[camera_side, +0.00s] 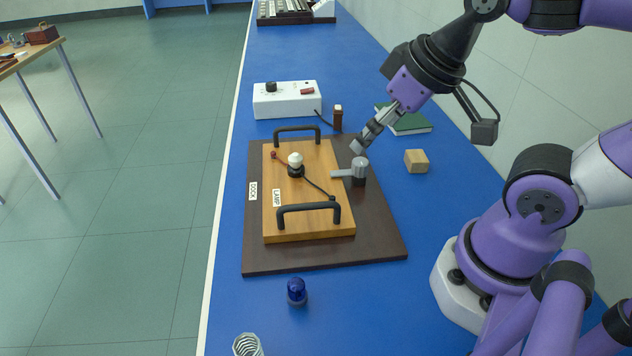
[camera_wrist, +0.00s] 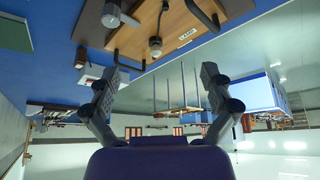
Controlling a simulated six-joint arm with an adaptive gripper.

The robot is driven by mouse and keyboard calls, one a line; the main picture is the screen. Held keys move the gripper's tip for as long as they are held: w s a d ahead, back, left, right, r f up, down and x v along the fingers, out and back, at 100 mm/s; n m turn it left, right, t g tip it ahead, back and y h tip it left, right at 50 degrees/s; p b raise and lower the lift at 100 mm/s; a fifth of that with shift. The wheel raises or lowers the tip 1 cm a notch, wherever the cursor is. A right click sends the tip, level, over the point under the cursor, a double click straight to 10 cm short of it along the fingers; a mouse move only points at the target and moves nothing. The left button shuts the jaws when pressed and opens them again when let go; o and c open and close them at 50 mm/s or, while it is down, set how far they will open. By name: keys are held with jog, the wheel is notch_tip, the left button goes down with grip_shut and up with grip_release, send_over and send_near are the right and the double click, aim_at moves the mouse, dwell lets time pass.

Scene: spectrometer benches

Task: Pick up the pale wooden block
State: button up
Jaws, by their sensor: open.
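The pale wooden block (camera_side: 416,161) sits on the blue bench top, to the right of the dark dock board. I cannot make it out in the wrist view. My gripper (camera_side: 359,144) is open and empty, left of the block in the side view. It appears above the board's upper right corner, near the grey clamp; its exact height is hard to tell. In the wrist view my gripper (camera_wrist: 160,80) shows its two fingers spread wide, with nothing between them.
A dark dock board (camera_side: 385,240) carries a wooden lamp plate (camera_side: 300,225) with black handles and a grey clamp (camera_side: 358,172). A blue dome (camera_side: 297,292) stands in front.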

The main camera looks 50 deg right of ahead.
jog(key=n+g, duration=0.6)
jog(key=n, duration=0.2)
send_over(418, 155)
jog(key=f, duration=1)
jog(key=shift+s+a+f, duration=0.1)
jog(key=shift+a+f, duration=0.1)
notch_tip(418, 155, down, 6)
jog(key=shift+d+r, duration=0.1)
jog(key=shift+d, duration=0.05)
jog(key=c, duration=1.1)
